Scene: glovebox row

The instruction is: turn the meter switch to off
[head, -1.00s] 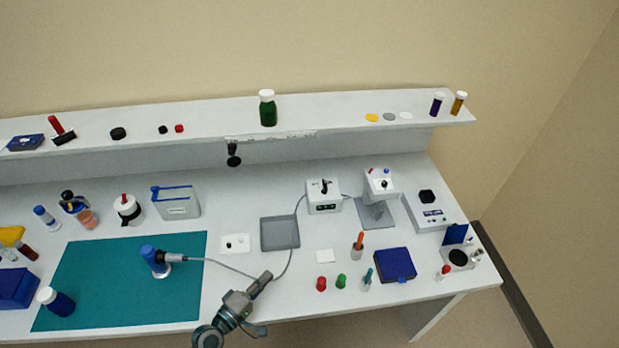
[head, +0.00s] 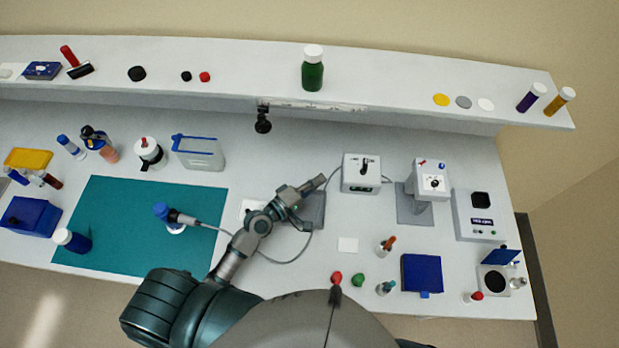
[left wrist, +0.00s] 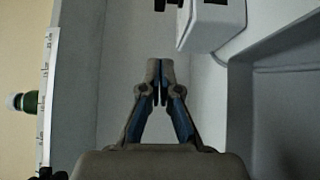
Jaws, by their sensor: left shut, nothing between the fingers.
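The meter is a white box (head: 361,176) with a small dark display on its front and a black switch (head: 364,166) on its top, standing at the back of the bench. In the left wrist view the white box (left wrist: 212,24) shows at the top, cut by the edge; the dark piece beside it is too cropped to name. My left gripper (head: 320,182) is shut and empty, in front and to the left of the meter, apart from it. Its closed fingers also show in the left wrist view (left wrist: 160,72). My right gripper is out of view. The switch's setting cannot be read.
A grey tray (head: 315,213) lies beneath my left gripper. A cable runs from the meter past the tray. A white stand device (head: 431,181) stands right of the meter. The shelf (head: 390,88) overhangs behind.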

